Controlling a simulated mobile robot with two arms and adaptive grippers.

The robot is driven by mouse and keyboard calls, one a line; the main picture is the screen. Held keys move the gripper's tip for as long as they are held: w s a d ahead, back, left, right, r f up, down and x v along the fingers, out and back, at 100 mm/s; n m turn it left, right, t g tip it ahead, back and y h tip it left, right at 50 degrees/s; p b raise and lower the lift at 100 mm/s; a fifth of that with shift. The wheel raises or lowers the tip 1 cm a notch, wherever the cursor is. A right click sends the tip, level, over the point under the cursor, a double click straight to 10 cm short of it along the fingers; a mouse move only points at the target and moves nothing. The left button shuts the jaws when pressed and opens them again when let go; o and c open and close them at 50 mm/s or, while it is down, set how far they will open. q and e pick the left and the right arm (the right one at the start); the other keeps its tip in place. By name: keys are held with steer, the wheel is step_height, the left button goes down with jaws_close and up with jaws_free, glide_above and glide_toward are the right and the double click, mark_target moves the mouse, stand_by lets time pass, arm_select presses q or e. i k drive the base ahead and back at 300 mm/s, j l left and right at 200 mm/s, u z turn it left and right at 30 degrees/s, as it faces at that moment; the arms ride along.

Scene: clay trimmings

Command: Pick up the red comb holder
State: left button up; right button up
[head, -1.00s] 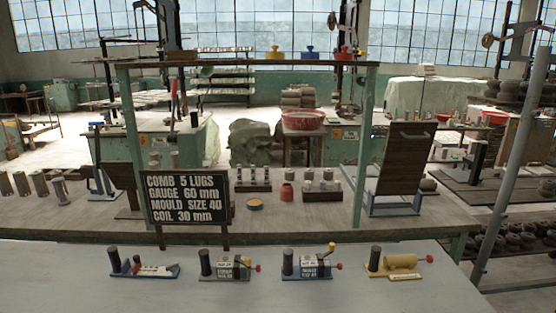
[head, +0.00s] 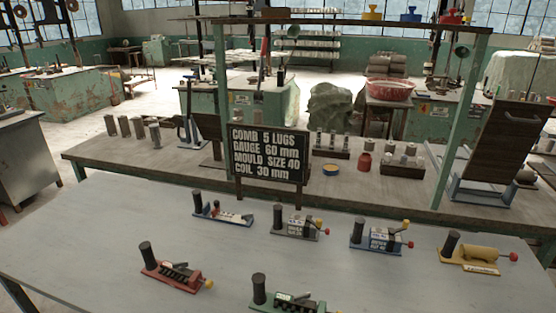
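A red device (head: 178,274), which looks like the red comb holder, sits on the near grey table at the lower left of the head view. It has a red base, an upright black cylinder at its left end, a dark toothed part along the middle and a yellow knob at its right end. It stands free with nothing touching it. Neither of my grippers is in view.
A green device (head: 290,300) is cut off at the bottom edge. Behind stand a blue one (head: 228,215), a grey one (head: 300,228), another blue one (head: 378,240) and a yellow one (head: 472,258). A black sign (head: 268,153) stands behind them.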

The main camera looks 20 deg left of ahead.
mark_target(186, 280)
steer(key=u, duration=1.3)
